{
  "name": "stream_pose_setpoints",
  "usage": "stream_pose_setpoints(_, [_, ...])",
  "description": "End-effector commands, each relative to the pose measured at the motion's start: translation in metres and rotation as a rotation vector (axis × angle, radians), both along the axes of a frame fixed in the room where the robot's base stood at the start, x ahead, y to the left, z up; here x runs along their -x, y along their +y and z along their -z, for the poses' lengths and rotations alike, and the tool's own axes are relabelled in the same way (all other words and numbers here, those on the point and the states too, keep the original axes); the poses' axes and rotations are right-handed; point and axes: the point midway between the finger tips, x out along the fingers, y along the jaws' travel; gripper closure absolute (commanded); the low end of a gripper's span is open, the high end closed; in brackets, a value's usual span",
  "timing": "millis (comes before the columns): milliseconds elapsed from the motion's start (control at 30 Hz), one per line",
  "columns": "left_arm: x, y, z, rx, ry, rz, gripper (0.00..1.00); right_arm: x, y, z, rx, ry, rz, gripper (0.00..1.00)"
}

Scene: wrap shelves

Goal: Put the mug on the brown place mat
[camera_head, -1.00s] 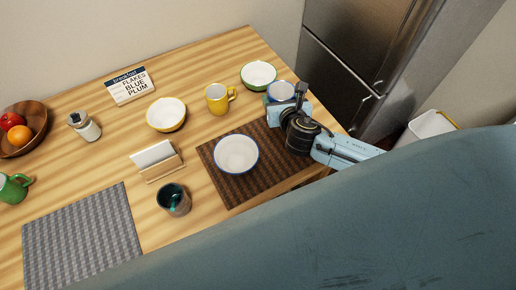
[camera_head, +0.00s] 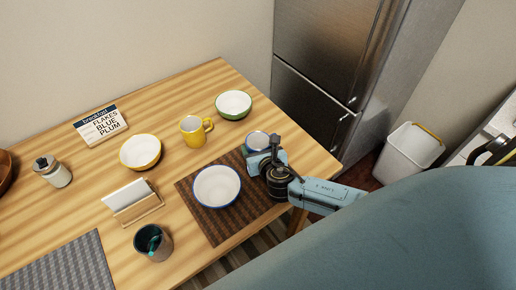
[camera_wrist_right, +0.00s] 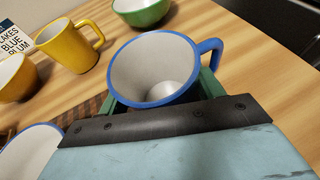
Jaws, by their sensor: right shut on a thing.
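A white mug with a blue rim and blue handle (camera_head: 257,141) is in my right gripper (camera_head: 259,157). In the right wrist view the mug (camera_wrist_right: 153,68) is upright, its open top facing the camera, between the shut fingers. The brown place mat (camera_head: 222,228) lies near the table's right end, with a white, blue-rimmed bowl (camera_head: 217,186) on it. In the head view the mug and gripper appear at the mat's far right corner. I cannot tell the mug's height above the table. The gripper hides part of the mat's right edge. My left gripper is out of view.
A yellow mug (camera_head: 194,131) and a green bowl (camera_head: 233,103) stand beyond the mat. A yellow bowl (camera_head: 141,151), napkin holder (camera_head: 133,201) and dark cup (camera_head: 153,243) stand left of it. A grey mat (camera_head: 62,268) lies at lower left. A fridge (camera_head: 325,75) stands behind.

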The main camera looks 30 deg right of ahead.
Motion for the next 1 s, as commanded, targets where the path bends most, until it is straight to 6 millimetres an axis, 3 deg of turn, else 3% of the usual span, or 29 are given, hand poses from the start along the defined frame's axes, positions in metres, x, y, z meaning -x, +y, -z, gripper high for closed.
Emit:
stream_pose_setpoints(133, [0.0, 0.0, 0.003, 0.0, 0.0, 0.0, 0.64, -0.001, 0.0, 0.003, 0.001, -0.002, 0.0, 0.65])
stream_pose_setpoints(167, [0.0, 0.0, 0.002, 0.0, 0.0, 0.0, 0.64, 0.0, 0.0, 0.003, 0.001, 0.0, 0.0, 0.31])
stream_pose_setpoints(300, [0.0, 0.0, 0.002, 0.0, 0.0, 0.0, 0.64, 0.0, 0.0, 0.003, 0.0, 0.0, 0.0, 0.13])
stream_pose_setpoints(667, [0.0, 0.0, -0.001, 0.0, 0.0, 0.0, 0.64, 0.0, 0.0, -0.002, 0.0, 0.0, 0.0, 0.12])
stream_pose_setpoints(1000, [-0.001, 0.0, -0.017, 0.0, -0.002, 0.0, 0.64, 0.058, 0.013, -0.026, 0.0, 0.002, -0.001, 0.12])
